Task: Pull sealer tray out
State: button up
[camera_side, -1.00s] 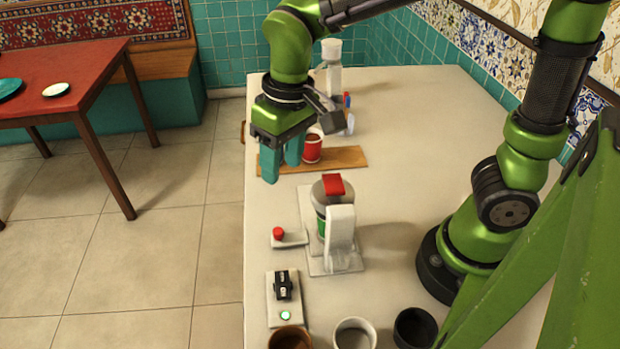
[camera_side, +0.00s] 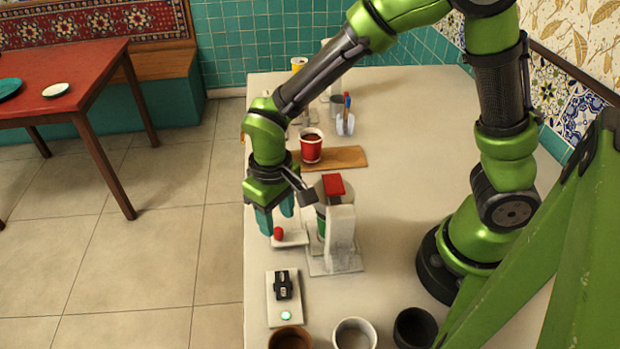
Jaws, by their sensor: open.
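The sealer (camera_side: 343,240) is a white stand with a red-topped round head, in the middle of the white counter. A green cup (camera_side: 320,226) shows partly under its head. The sealer tray (camera_side: 292,239) is a pale flat piece with a red knob (camera_side: 278,233), sticking out to the left of the sealer. My gripper (camera_side: 275,224) points down with teal fingers, open and empty. Its fingertips are just above or around the red knob; I cannot tell whether they touch it.
A red cup (camera_side: 311,151) stands on a wooden board (camera_side: 345,157) behind the sealer. A white panel with a green button (camera_side: 286,315) lies in front. Several bowls, including a white one (camera_side: 355,338), line the front edge.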

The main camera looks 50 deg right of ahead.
aim_at(278, 230)
jog(key=shift+f, duration=1.7)
grip_shut()
